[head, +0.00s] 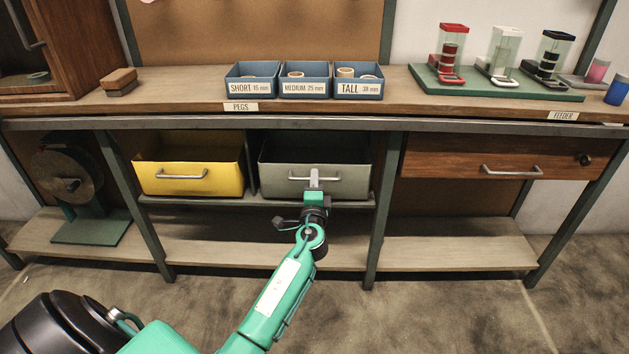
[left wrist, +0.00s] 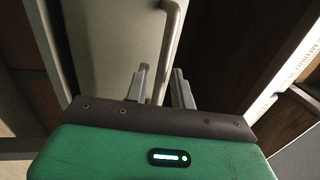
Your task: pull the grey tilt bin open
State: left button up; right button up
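The grey tilt bin (head: 345,187) sits under the bench, right of the yellow bin, with its dark inside showing above its front panel. It has a horizontal metal handle (head: 298,178) on its front. My left gripper (head: 315,184) is at the middle of this handle and covers part of it. In the left wrist view, the bin's grey front (left wrist: 110,45) fills the upper left. The handle (left wrist: 169,50) runs between the two fingers of my left gripper (left wrist: 160,87), which stand apart with gaps beside the bar. My right gripper is not in view.
The yellow bin (head: 190,179) is close beside the grey one. A wooden drawer (head: 440,163) is to the right, past a bench leg (head: 385,210). A lower shelf (head: 210,245) runs below the bins. The floor in front is clear apart from my arm.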

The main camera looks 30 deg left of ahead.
pick_arm(q)
jog(key=shift+w+a+r, duration=0.1)
jog(key=shift+w+a, duration=0.2)
jog(key=shift+w, duration=0.15)
grip_shut()
